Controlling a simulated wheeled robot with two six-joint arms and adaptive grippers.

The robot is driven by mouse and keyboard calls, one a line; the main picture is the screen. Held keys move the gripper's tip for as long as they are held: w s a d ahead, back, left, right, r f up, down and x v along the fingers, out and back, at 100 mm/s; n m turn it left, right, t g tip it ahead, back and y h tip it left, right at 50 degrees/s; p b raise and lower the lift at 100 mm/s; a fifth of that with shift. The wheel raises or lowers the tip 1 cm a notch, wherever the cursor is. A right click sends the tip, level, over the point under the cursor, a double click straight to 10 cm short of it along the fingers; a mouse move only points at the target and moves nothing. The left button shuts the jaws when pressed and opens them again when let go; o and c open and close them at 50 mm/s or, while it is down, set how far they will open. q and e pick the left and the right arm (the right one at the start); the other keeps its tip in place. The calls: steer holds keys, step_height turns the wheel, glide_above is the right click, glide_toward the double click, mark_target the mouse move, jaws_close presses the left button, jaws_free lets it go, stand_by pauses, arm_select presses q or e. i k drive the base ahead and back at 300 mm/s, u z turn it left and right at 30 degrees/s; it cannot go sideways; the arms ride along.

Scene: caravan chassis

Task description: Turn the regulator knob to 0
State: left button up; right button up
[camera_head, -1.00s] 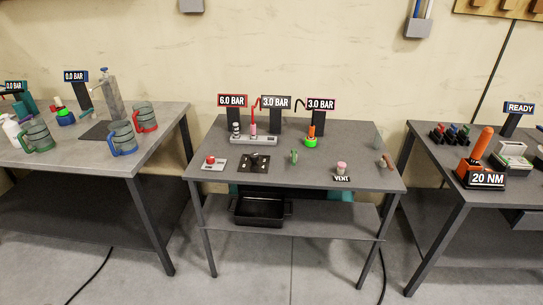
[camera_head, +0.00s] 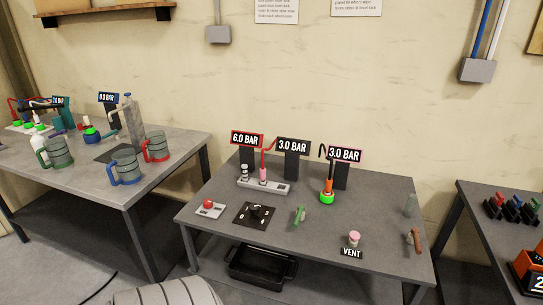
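The regulator knob (camera_head: 257,210) is a small black knob on a dark square plate (camera_head: 241,220) with white marks, near the front left of the middle table (camera_head: 310,240). A 0 shows at the plate's left side; the other marks and the knob's exact pointing are too small to read surely. Behind it stand a 6.0 BAR display (camera_head: 246,139), a middle 3.0 BAR display (camera_head: 292,146) and a right 3.0 BAR display (camera_head: 344,155). Neither of my grippers is in view.
A red button box (camera_head: 210,209) is left of the knob, a green lever (camera_head: 299,215) right of it. A VENT button (camera_head: 354,238) stands farther right. A black bin (camera_head: 262,267) sits below. Tables with mugs (camera_head: 125,166) and tools (camera_head: 515,208) flank this one.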

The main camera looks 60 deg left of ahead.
mark_target(253, 209)
steer(key=u, duration=0.6)
steer(key=i, duration=0.8)
steer(key=u, duration=0.7)
